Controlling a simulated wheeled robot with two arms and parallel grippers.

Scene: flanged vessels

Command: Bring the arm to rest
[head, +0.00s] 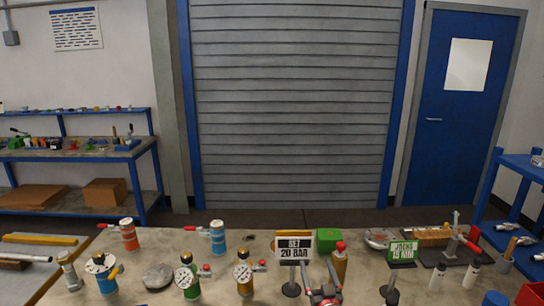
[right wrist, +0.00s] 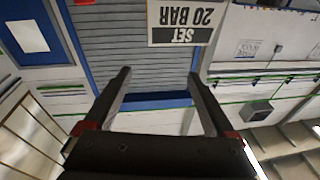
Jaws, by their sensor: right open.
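My right gripper (head: 320,266) is at the front middle of the bench in the head view, fingers pointing away from me. In the right wrist view its two dark fingers (right wrist: 160,75) stand wide apart with nothing between them. A "SET 20 BAR" sign (head: 294,244) stands just beyond it; the sign shows upside down in the right wrist view (right wrist: 182,22). A gold vessel with a red top (head: 340,265) is close on its right. My left gripper is in neither view.
The workbench (head: 150,250) carries an orange canister (head: 128,237), a blue canister (head: 217,238) and gauge vessels in blue (head: 106,278), green (head: 187,280) and yellow (head: 243,277). A green block (head: 328,239) and a "20 BAR"-like green sign (head: 402,251) stand right. A shutter (head: 290,110) is behind.

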